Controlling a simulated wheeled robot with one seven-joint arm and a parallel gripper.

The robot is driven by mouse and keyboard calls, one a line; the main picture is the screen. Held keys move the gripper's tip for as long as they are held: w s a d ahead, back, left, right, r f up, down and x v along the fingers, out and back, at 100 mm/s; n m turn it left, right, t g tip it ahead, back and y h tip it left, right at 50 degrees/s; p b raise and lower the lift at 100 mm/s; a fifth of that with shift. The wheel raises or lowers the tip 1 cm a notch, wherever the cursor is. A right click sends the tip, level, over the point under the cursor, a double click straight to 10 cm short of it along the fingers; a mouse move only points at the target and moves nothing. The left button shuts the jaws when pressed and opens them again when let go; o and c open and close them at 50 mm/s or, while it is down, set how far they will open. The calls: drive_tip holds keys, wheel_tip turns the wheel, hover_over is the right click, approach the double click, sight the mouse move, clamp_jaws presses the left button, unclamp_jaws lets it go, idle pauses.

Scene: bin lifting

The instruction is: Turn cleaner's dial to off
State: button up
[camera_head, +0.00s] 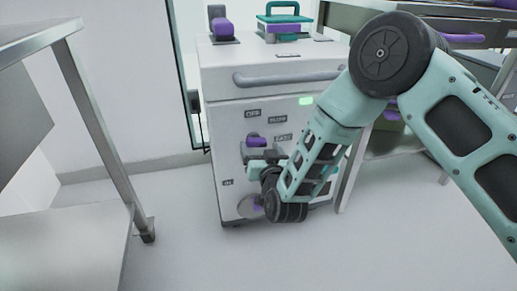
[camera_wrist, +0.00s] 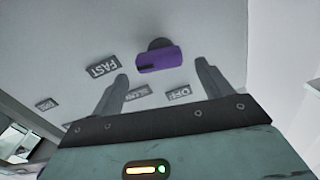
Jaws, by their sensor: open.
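The cleaner (camera_head: 230,80) is a white cabinet with a grey handlebar. Its purple bar-shaped dial (camera_head: 257,141) is on the front panel, also in the wrist view (camera_wrist: 158,60). The bar lies nearly level, with a dark mark toward its FAST-side end. The labels OFF (camera_head: 252,113), SLOW (camera_head: 277,119) and FAST (camera_head: 283,137) lie around it; the wrist view shows FAST (camera_wrist: 103,68) and OFF (camera_wrist: 178,94). My gripper (camera_head: 262,160) is just below the dial. In the wrist view its open fingers (camera_wrist: 163,75) are spread on either side of the dial; contact is not visible.
A green light (camera_head: 306,101) glows on the panel. A second round control (camera_head: 250,206) sits low, partly behind my wrist. A teal-handled box (camera_head: 284,22) and a purple item (camera_head: 222,27) are on top. A metal table (camera_head: 75,225) stands left; open floor lies between.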

sight(256, 142)
drive_tip(key=shift+x, duration=1.35)
drive_tip(key=c, duration=1)
